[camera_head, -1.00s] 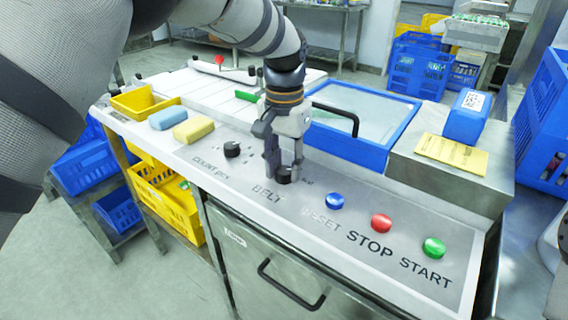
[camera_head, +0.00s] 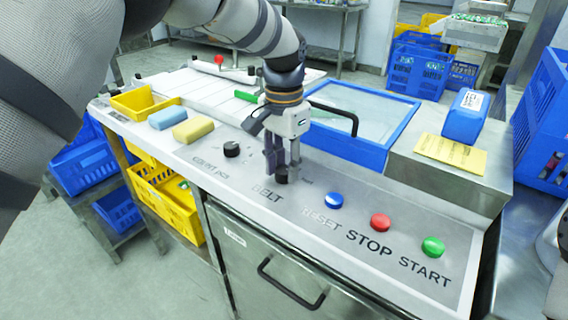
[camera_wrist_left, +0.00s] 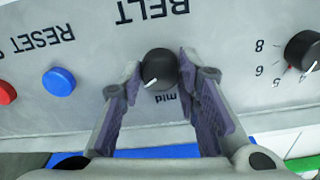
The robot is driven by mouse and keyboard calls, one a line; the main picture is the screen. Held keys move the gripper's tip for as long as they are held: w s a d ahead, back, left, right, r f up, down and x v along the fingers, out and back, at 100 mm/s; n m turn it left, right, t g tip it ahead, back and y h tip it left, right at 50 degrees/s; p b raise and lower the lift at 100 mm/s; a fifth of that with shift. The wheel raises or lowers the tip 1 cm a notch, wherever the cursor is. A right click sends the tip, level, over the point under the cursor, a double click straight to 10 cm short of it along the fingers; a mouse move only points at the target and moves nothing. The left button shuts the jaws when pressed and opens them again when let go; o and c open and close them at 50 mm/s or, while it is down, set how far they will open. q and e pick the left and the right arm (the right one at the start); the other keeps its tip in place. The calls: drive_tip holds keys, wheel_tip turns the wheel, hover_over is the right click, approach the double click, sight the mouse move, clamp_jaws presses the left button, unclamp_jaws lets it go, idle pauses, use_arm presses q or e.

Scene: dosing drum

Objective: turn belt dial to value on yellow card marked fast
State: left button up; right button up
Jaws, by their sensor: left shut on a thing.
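The belt dial (camera_wrist_left: 159,69) is a black knob with a white pointer line, beside the printed word BELT. In the left wrist view it sits between the fingertips of my left gripper (camera_wrist_left: 158,84), and its pointer is directed near the label "mid". In the head view my left gripper (camera_head: 282,174) reaches down from above and is shut on the dial (camera_head: 282,178), which it partly hides. The yellow card (camera_head: 452,153) lies on the steel box at right; its print is too small to read. My right gripper is not in view.
The black count dial (camera_head: 231,149) stands left of the belt dial. Blue (camera_head: 334,200), red (camera_head: 380,222) and green (camera_head: 433,246) buttons stand to the right.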

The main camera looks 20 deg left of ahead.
sight(284, 169)
use_arm(q)
drive_tip(key=o, duration=1.2)
drive_tip(key=shift+c, duration=0.2)
wheel_tip(284, 169, up, 12)
drive_tip(key=shift+f, duration=0.1)
